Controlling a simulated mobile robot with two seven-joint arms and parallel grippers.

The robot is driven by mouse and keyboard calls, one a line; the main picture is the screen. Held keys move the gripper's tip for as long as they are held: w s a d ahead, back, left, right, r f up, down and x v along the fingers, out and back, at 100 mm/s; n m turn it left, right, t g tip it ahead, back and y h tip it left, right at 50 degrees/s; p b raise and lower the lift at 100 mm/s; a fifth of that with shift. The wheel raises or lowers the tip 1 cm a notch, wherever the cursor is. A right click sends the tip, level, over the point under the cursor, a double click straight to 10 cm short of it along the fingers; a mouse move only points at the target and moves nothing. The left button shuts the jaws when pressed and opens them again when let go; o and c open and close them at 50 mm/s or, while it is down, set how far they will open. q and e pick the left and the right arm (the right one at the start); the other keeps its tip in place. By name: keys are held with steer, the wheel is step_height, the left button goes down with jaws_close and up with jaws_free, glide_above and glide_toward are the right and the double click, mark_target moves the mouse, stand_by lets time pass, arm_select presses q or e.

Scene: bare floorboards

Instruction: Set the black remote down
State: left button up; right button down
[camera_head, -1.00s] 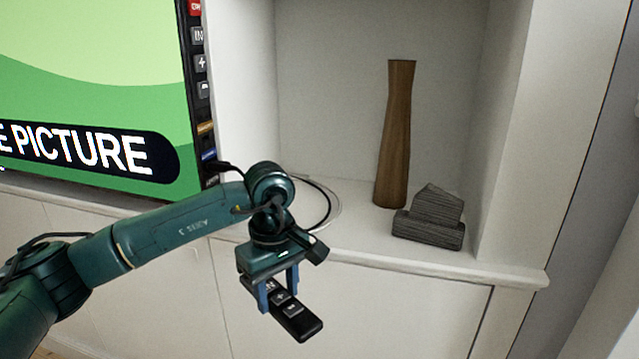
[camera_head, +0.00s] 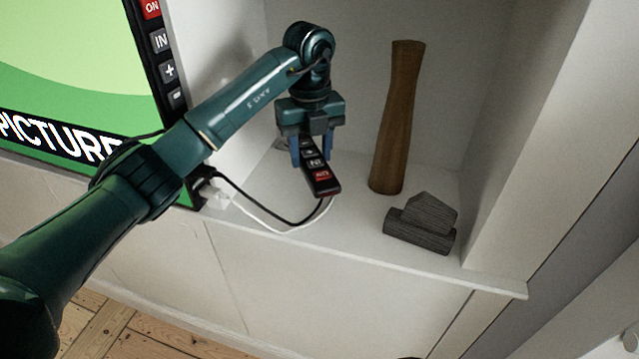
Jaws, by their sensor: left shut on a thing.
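The black remote (camera_head: 322,180), with grey buttons and a red one at its near end, is held between the fingers of my left gripper (camera_head: 311,156). The gripper points down and is shut on the remote, over the left part of the white shelf (camera_head: 350,220) in the alcove. I cannot tell whether the remote touches the shelf. The fingers and palm hide part of the remote. My right gripper is not in view.
A tall brown wooden vase (camera_head: 397,120) stands to the right of the remote. Grey stacked blocks (camera_head: 421,221) lie near the shelf's front right. A black and a white cable (camera_head: 270,222) run along the shelf's left front. The screen (camera_head: 70,70) is at the left.

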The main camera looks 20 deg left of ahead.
arm_select(q)
steer(key=shift+w+n, duration=0.3)
steer(key=shift+n, duration=0.3)
steer(key=shift+w+f, duration=0.15)
steer(key=shift+f, duration=0.2)
step_height(320, 180, down, 9)
steer(key=shift+f+p, duration=0.1)
steer(key=shift+p, duration=0.5)
steer(key=shift+f, duration=0.1)
steer(key=o, duration=1)
steer(key=shift+f, duration=0.1)
steer(key=shift+o, duration=0.3)
step_height(320, 180, up, 12)
steer(key=shift+r+b, duration=0.2)
steer(key=shift+b, duration=0.45)
